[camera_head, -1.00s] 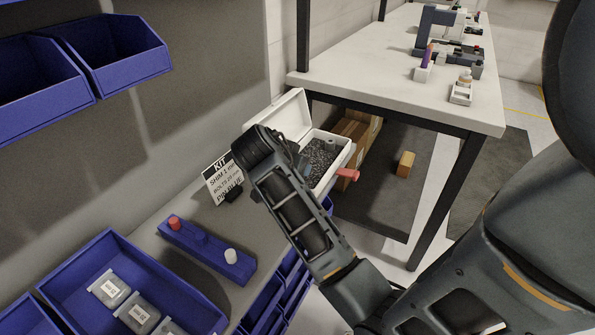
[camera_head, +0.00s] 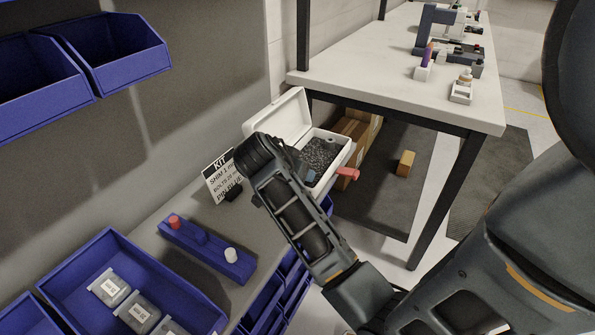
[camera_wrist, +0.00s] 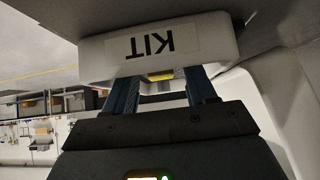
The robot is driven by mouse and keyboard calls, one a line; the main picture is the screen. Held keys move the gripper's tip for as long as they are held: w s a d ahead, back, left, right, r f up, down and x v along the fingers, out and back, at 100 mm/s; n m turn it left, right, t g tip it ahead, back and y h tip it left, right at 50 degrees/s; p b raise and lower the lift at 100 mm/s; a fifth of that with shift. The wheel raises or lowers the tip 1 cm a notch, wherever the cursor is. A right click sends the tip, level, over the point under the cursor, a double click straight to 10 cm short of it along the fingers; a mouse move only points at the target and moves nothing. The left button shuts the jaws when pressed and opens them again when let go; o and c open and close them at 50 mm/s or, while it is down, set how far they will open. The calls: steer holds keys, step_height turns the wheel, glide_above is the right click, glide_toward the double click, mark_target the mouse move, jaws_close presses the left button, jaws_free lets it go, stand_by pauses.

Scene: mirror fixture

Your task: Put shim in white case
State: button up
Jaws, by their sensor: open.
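The white case (camera_head: 280,118) stands open on the bench's far end, its lid tilted back and its inside lined with dark speckled grey foam (camera_head: 322,152). In the wrist view, its white wall with an upside-down KIT label (camera_wrist: 200,42) is close in front of the fingers. My gripper (camera_wrist: 162,82) is open, its two dark blue fingers apart. In the head view my wrist hides the case's near left part and most of the gripper. A small grey piece shows in the case beside the gripper; I cannot tell whether it is the shim.
A KIT sign (camera_head: 222,177) stands left of my wrist. A blue peg block (camera_head: 205,250) with red and white pegs and a blue bin (camera_head: 70,272) of labelled packs lie nearer. A white table (camera_head: 400,75) stands behind.

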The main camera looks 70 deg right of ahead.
steer(key=v, duration=1.2)
steer(key=shift+r, duration=0.15)
